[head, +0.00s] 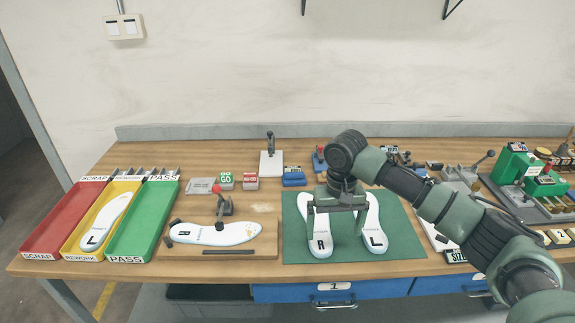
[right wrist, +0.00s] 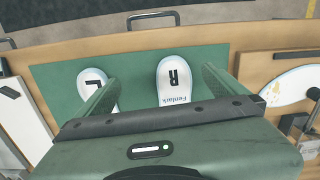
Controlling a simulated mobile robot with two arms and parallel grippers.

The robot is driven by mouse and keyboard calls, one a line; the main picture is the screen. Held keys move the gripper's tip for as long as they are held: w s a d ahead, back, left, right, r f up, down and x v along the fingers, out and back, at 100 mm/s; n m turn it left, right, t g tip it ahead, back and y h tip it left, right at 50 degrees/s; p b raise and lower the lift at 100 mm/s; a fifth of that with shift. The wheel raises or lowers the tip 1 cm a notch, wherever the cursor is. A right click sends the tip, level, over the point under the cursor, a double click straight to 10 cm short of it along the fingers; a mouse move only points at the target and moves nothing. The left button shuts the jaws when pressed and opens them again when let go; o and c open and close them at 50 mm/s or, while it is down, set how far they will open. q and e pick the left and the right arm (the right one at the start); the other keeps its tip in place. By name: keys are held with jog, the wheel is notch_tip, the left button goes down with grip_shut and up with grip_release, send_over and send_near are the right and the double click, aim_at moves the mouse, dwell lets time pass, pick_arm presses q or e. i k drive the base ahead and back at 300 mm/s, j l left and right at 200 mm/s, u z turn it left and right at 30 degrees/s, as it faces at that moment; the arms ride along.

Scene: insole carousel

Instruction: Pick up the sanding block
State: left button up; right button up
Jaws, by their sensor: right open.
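No object is clearly marked as the sanding block. My right gripper (head: 335,214) is open and empty above the green mat (head: 408,243), to the right of and nearer than the blue block. It hangs over two white insoles, one marked R (head: 320,243) and one marked L (head: 374,238). In the right wrist view my open fingers (right wrist: 160,76) straddle the R insole. My left gripper is not in view.
Red (head: 43,246), yellow (head: 72,246) and green (head: 139,240) trays stand at the left; the yellow one holds an insole. A wooden board (head: 262,250) carries another insole and a red-knobbed clamp (head: 224,206). Fixtures crowd the right side.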

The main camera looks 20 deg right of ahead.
aim_at(293, 178)
jog(key=i, duration=1.15)
